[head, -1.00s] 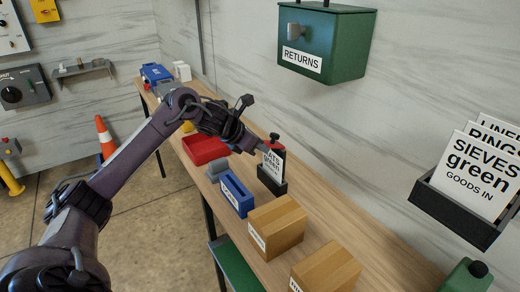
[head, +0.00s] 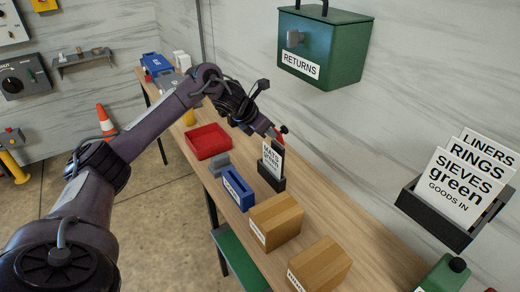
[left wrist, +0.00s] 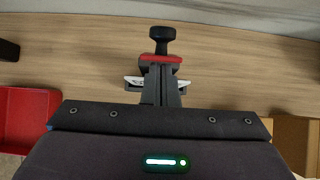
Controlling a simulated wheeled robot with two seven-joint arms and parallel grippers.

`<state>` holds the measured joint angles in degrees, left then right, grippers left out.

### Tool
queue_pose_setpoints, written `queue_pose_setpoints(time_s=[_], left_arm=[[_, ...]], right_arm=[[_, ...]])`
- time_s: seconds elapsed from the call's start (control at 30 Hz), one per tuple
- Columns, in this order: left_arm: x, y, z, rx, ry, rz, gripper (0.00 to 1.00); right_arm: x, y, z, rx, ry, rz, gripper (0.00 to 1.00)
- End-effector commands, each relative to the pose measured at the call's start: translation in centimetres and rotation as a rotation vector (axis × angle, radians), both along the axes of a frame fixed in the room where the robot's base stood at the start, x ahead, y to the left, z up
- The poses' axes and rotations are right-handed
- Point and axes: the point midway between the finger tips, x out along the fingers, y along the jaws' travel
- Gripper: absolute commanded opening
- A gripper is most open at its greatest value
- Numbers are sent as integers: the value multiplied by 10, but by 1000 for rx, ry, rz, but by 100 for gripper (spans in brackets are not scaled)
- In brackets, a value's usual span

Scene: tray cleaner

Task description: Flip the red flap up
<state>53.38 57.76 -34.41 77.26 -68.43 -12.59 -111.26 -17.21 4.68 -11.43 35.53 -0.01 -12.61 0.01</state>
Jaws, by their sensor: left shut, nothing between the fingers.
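The red flap (head: 279,137) shows at the top of a small black stand (head: 272,182) on the bench, with a black knob (head: 284,128) at its upper end. A white card (head: 271,160) with print on it stands in the front of the stand. My left gripper (head: 270,131) is shut and empty, its tips close beside the flap at the top of the card. In the left wrist view the shut fingers (left wrist: 161,84) point at the red flap (left wrist: 175,59) and its knob (left wrist: 161,40). Whether they touch it I cannot tell. My right gripper is not in view.
A blue slotted box (head: 237,189), two cardboard boxes (head: 276,222) and a red tray (head: 208,141) stand on the bench near the stand. A green RETURNS box (head: 325,50) and a card rack (head: 436,215) hang on the wall.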

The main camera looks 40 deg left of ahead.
Motion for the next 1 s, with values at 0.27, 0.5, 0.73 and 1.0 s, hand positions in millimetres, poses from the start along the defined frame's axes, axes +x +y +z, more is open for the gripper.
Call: queue_pose_setpoints(time_s=[0.27,0.5,0.73,1.0], left_arm=[[12,-5,7,-1,-2,-1,0],[12,-5,9,-1,-2,-1,0],[12,-5,20,-1,-3,-1,0],[12,-5,23,-1,-2,-1,0]], right_arm=[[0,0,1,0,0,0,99],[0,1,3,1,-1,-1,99],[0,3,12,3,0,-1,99],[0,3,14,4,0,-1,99]])
